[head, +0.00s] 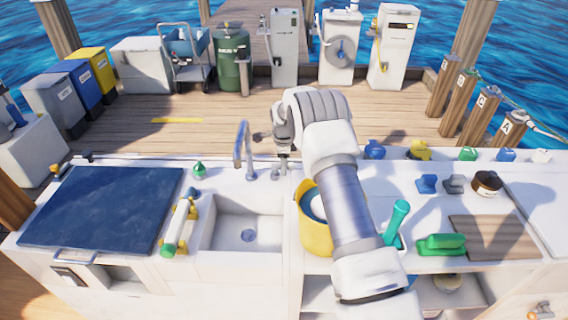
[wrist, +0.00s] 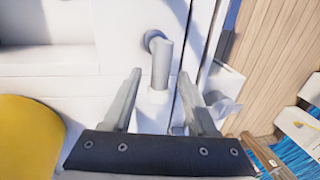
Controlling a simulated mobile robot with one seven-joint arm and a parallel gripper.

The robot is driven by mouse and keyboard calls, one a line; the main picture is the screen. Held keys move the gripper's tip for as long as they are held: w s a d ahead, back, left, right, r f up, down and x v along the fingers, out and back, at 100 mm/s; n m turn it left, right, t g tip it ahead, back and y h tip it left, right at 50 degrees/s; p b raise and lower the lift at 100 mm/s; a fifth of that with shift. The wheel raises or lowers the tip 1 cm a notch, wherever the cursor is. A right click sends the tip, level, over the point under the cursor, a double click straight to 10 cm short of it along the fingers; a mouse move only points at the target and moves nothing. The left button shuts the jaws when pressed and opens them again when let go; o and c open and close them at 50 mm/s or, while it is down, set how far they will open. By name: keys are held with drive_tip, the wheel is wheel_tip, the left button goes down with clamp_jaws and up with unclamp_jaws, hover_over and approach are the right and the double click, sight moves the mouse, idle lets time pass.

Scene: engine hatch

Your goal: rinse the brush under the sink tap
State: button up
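The sink (head: 247,232) is an empty white basin in the counter, with a drain in its floor. The tap (head: 241,150) is a grey curved spout behind it; no water shows. A green block-shaped brush (head: 441,244) lies on the counter at right, and a green handle (head: 398,215) stands in a holder beside it; I cannot tell which is the task's brush. My gripper (wrist: 160,75) is open and empty at the back of the counter, right of the tap. Its fingers straddle a grey upright post (wrist: 161,62), apparently a tap lever; contact is not visible. In the head view my arm partly hides this area.
A yellow bucket (head: 315,238) stands right of the sink, beneath my forearm; it also shows in the wrist view (wrist: 28,138). A roller-like item (head: 178,230) lies left of the sink near a dark blue panel (head: 100,208). A green bottle (head: 199,171) stands behind. Open deck lies beyond.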

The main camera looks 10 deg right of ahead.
clamp_jaws()
idle(1.3)
